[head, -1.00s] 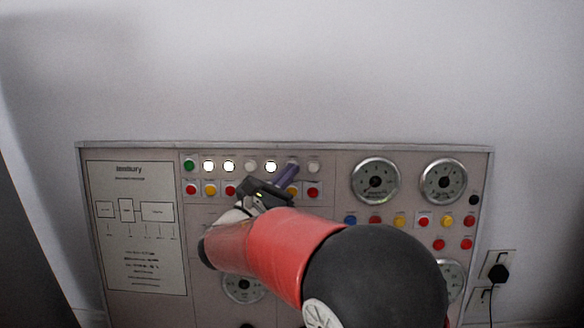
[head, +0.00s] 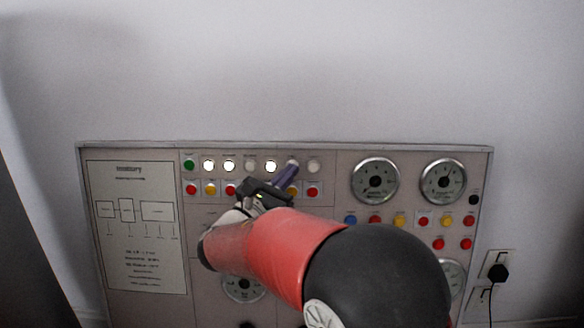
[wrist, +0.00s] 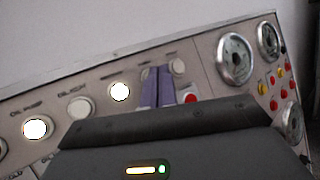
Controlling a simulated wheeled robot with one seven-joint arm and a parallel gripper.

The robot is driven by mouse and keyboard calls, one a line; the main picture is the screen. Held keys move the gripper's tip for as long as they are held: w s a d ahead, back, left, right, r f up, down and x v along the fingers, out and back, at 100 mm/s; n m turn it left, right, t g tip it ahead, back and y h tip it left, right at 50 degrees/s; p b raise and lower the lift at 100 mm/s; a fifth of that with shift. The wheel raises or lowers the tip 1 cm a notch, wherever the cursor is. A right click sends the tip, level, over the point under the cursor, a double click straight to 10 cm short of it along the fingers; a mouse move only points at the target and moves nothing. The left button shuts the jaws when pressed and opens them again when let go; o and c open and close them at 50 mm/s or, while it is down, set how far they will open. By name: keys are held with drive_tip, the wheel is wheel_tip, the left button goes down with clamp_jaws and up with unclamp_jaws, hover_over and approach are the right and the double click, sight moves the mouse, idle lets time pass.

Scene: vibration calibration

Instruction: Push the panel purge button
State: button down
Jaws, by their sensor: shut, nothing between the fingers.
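The control panel (head: 330,240) stands against the wall, with a top row of round buttons and lamps. I cannot read which label says purge. My gripper (head: 288,173) is shut and empty, its purple fingers pointing up at the top row. The fingertips are just below a pale button (head: 292,162), partly covering it; I cannot tell whether they touch it. In the wrist view the purple fingers (wrist: 156,88) stand between a lit white lamp (wrist: 120,91) and an unlit pale button (wrist: 178,66). The button directly behind the fingers is hidden there.
A second row holds red and yellow buttons, including a red one (head: 313,191) near the fingers. Dial gauges (head: 375,182) and more coloured buttons are at the right. A printed diagram (head: 140,225) is at the left. A plugged socket (head: 497,268) is on the wall.

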drive_tip(key=shift+s, duration=0.3)
drive_tip(key=s, duration=0.2)
drive_tip(key=s+r, duration=0.1)
drive_tip(key=s, duration=0.2)
drive_tip(key=shift+a, duration=0.1)
idle(0.6)
